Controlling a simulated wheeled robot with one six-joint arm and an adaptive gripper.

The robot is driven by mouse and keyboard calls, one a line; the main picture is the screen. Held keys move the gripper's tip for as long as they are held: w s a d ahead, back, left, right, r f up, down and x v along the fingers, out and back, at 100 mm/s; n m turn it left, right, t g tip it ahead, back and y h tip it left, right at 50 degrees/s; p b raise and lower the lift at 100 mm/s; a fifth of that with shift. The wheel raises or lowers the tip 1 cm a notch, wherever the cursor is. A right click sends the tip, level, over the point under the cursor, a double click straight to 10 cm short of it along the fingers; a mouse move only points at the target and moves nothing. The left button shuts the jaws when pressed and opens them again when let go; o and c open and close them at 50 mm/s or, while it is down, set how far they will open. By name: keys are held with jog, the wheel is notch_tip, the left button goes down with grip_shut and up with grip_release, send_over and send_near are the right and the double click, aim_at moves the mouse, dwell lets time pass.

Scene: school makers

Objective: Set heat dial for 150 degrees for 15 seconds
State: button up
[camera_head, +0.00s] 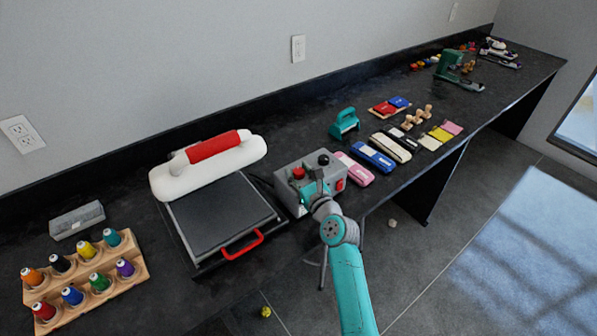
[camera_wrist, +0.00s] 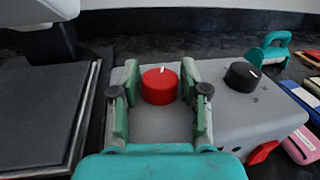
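A grey control box (camera_head: 290,193) stands beside the heat press and carries a red dial (camera_head: 298,173) and a black dial (camera_head: 323,160). In the wrist view the red dial (camera_wrist: 159,88) shows a short white mark at its far edge. The black dial (camera_wrist: 241,76) is to its right, also with a white mark. My gripper (camera_wrist: 160,92) is open, with one green finger on each side of the red dial. A narrow gap shows on the left; contact on the right is unclear. Degree or second markings are not readable.
The heat press has a dark plate (camera_head: 222,216), a raised white top with red handle (camera_head: 213,146) and a red front handle (camera_head: 243,246). A rack of thread spools (camera_head: 88,287) is at left.

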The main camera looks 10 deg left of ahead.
jog(key=v, duration=1.2)
